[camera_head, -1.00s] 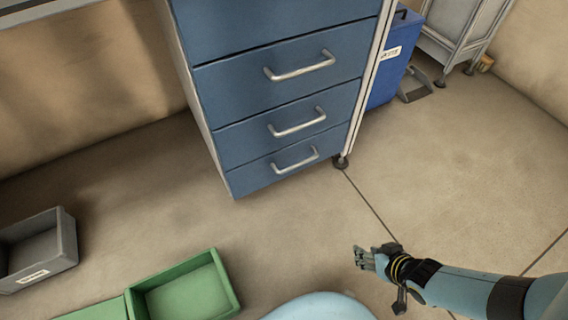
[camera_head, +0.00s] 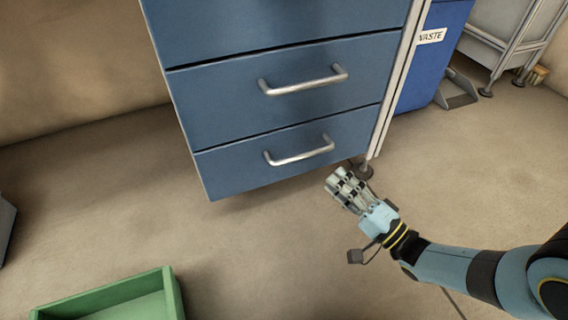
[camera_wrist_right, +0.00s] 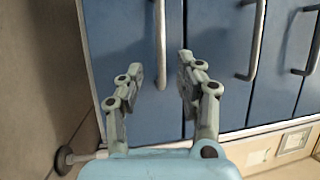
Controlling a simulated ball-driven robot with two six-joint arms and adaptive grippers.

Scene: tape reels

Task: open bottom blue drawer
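The bottom blue drawer (camera_head: 240,178) is the lowest front of the blue cabinet and looks shut, flush with the drawer above. Its silver bar handle (camera_head: 300,152) runs across the front. My right gripper (camera_head: 345,180) is just right of and below that handle, in front of the cabinet's lower right corner. In the right wrist view my gripper (camera_wrist_right: 172,75) is open and empty. There the bottom drawer's handle (camera_wrist_right: 161,40) appears ahead, between the fingertip directions and apart from them. My left gripper is not in view.
The drawer above has a similar handle (camera_head: 303,80). A green bin (camera_head: 110,300) lies on the floor at lower left. The floor before the cabinet is clear.

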